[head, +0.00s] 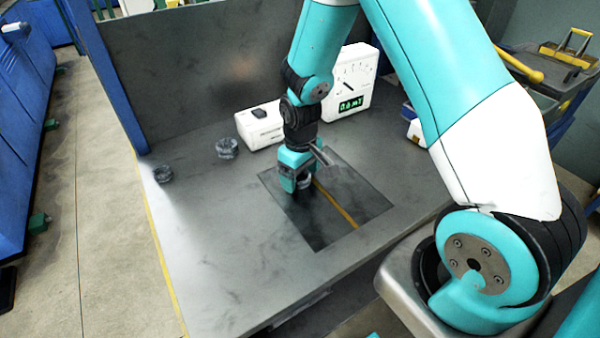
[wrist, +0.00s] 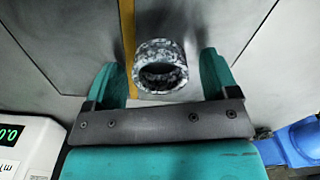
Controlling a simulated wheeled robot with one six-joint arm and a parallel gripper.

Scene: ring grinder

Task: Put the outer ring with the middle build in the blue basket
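A mottled grey ring (wrist: 160,48) lies between the two fingers of my gripper (wrist: 160,68) in the wrist view. The fingers are apart, with a gap on each side of the ring. In the head view my gripper (head: 296,180) is low over the dark square plate, and part of this ring (head: 305,183) shows beside the finger. Two more rings stand on the table to the left: a thicker-looking one (head: 227,148) and a smaller-looking one (head: 163,174). I cannot tell for sure which has the middle build. I cannot make out a blue basket.
The dark plate (head: 345,220) with a yellow line is set on the grey table (head: 215,230). Behind are a white box (head: 260,126) and a white device (head: 352,85) with a green display. A blue-and-white item (head: 415,128) is at right. The table's left front is clear.

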